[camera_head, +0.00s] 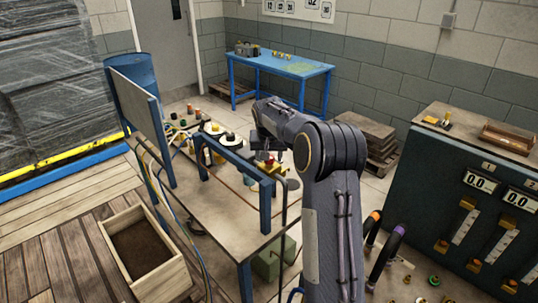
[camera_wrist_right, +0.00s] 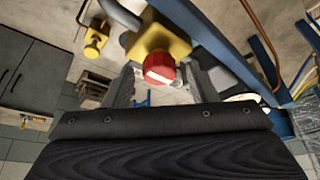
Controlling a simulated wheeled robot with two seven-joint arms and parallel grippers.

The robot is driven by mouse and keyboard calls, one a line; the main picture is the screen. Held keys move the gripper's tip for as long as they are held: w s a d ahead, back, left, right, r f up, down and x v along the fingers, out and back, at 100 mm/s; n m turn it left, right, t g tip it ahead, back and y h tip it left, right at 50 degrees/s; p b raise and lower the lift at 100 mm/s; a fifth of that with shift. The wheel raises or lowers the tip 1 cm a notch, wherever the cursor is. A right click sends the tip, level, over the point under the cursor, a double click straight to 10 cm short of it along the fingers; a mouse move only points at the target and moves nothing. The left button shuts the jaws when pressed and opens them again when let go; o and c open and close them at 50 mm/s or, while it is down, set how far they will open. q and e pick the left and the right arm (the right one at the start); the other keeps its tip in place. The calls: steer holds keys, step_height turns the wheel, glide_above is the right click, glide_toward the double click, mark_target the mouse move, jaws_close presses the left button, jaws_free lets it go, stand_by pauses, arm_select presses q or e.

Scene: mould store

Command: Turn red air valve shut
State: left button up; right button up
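The red air valve shows as a round red knob (camera_wrist_right: 159,68) on a yellow valve body (camera_wrist_right: 158,36) in the right wrist view. In the head view the red knob (camera_head: 268,162) is small and partly hidden by my right arm, at the blue-framed bench. My right gripper (camera_wrist_right: 161,80) is open, with one grey finger on each side of the knob. Gaps show between the fingers and the knob, and I cannot tell how deep the fingers reach. My left gripper is in neither view.
A blue bench frame (camera_head: 265,207) stands close around the valve. Another yellow fitting (camera_wrist_right: 95,42) sits beside it in the right wrist view. A dark cabinet with dials (camera_head: 470,190) stands at the right. A wooden box (camera_head: 115,222) sits at the lower left.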

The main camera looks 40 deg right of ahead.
steer(key=c, duration=0.9)
steer(key=shift+m, duration=0.3)
steer(key=m, duration=0.1)
steer(key=m+g+h, duration=0.1)
steer(key=m, duration=0.1)
steer(key=shift+w+a+m, duration=0.1)
steer(key=shift+a+m, duration=0.05)
steer(key=shift+m, duration=0.15)
steer(key=m+g, duration=0.1)
steer(key=m, duration=0.2)
steer(key=shift+w+m+g+h, duration=0.1)
steer(key=shift+m+g+h, duration=0.2)
steer(key=shift+m+g, duration=0.1)
steer(key=m+g, duration=0.1)
steer(key=m, duration=0.3)
steer(key=shift+w+g, duration=0.1)
steer(key=shift+g, duration=0.3)
steer(key=shift+m+g+y, duration=0.4)
steer(key=shift+m+g, duration=0.2)
steer(key=shift+m, duration=1.6)
